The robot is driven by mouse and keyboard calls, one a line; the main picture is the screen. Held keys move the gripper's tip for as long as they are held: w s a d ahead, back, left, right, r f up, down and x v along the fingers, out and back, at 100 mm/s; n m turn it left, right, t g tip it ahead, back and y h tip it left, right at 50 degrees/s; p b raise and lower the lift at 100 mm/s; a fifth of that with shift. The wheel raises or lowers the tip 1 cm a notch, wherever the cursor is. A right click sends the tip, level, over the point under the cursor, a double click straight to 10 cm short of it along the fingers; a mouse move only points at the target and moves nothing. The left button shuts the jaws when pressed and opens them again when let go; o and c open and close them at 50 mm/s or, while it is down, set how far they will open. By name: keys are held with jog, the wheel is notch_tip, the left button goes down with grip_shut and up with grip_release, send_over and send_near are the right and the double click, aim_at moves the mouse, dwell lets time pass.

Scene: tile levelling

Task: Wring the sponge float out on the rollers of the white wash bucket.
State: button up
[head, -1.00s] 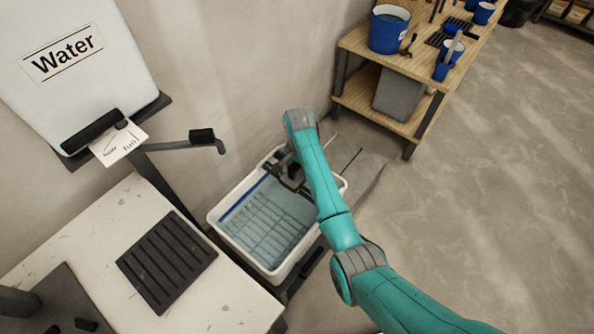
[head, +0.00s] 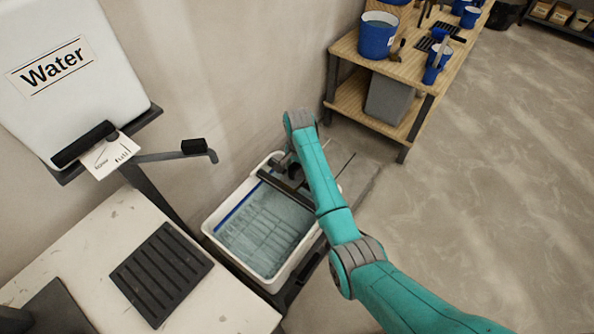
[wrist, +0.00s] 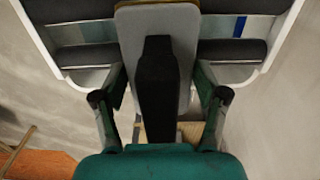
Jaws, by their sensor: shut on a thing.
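My gripper (wrist: 160,100) is shut on the black handle (wrist: 158,75) of the sponge float in the wrist view. The float's grey plate (wrist: 185,25) lies across the dark rollers (wrist: 80,60) of the white wash bucket; whether the sponge touches them I cannot tell. The sponge underneath is mostly hidden, with only a thin tan edge showing. My arm covers the float and most of the gripper there.
A water tank (head: 70,95) labelled "Water" with a spout (head: 193,146) stands at left. A white table (head: 205,318) with a black slotted mat (head: 160,275) is at front left. A wooden bench (head: 345,48) with blue buckets stands behind. The floor at right is clear.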

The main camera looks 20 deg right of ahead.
aim_at(288, 183)
jog(key=shift+s+a, duration=0.9)
jog(key=shift+a, duration=0.3)
jog(key=shift+s+a, duration=0.85)
jog(key=shift+a, duration=0.35)
jog(key=shift+d, duration=0.1)
jog(key=shift+w+d+f, duration=0.1)
jog(key=shift+w+d, duration=0.45)
jog(key=shift+d, duration=0.2)
jog(key=shift+w+d, duration=0.6)
jog(key=shift+d, duration=0.3)
jog(key=shift+w+d, duration=0.6)
jog(key=shift+d, duration=0.15)
jog(key=shift+r, duration=0.25)
jog(key=shift+r, duration=3.45)
